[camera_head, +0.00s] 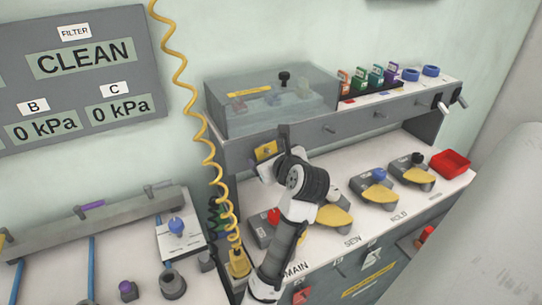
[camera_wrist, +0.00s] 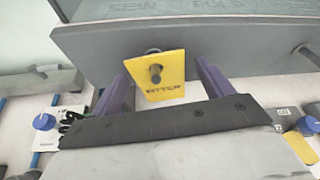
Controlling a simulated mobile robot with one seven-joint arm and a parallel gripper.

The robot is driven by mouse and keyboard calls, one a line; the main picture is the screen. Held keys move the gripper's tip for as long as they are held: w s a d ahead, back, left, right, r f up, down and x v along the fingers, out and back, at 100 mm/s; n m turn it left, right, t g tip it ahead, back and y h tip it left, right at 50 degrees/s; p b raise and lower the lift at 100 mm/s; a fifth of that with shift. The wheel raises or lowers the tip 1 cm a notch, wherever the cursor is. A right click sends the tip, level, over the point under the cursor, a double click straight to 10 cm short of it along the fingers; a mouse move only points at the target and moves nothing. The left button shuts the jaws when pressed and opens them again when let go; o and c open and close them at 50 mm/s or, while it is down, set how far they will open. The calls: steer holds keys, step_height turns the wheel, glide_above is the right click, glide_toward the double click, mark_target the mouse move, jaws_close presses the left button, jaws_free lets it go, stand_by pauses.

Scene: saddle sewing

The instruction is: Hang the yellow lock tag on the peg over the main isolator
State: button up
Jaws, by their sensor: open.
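The yellow lock tag (camera_wrist: 172,88) is upright against the grey shelf front, with dark lettering along its lower part. A dark peg (camera_wrist: 156,74) pokes out through it, and a dark ring shows at its top edge. In the head view the tag (camera_head: 266,149) is on the shelf front above the MAIN label, over the red-knobbed main isolator (camera_head: 273,216). My gripper (camera_wrist: 163,80) is open, with one purple finger on each side of the tag and a visible gap to each. In the head view my gripper (camera_head: 267,165) is partly hidden by my wrist.
Other pegs (camera_head: 329,129) stick out along the shelf front to the right. A clear-topped box (camera_head: 270,100) sits on the shelf above. A coiled yellow hose (camera_head: 205,140) hangs just left of my arm. Yellow-plated switches (camera_head: 374,191) and a red tray (camera_head: 451,163) stand to the right.

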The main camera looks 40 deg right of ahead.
steer(key=v, duration=1.3)
steer(key=shift+s+b, duration=0.35)
steer(key=shift+a+r, duration=0.1)
steer(key=shift+a, duration=0.05)
